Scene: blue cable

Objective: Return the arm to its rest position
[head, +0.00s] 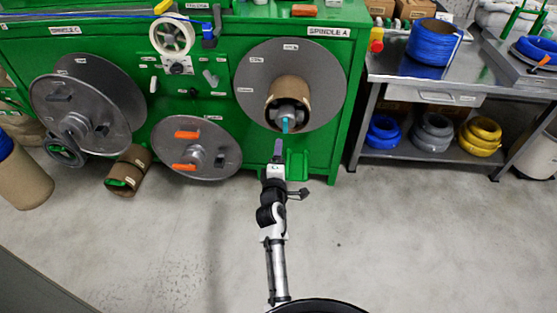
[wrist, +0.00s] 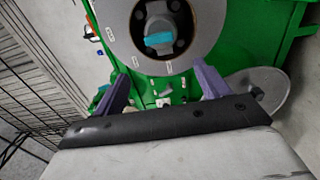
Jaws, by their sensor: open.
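My arm reaches forward from the bottom of the head view, low over the floor. My gripper (head: 278,150) is in front of the green machine, just below the Spindle A disc (head: 322,62). In the wrist view my gripper (wrist: 163,84) has its two purple fingers spread apart, with nothing between them. The spindle's dark hub (wrist: 160,18) with a teal end (wrist: 158,39) lies ahead of the fingers, apart from them. In the head view a cardboard core (head: 288,88) sits on that spindle.
The green machine (head: 225,60) carries other grey discs, including a lower one (head: 215,160) with orange handles. At right, a metal bench (head: 390,62) holds a blue cable coil (head: 432,42), with blue, grey and yellow coils on its shelf. The floor (head: 390,240) around my arm is clear.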

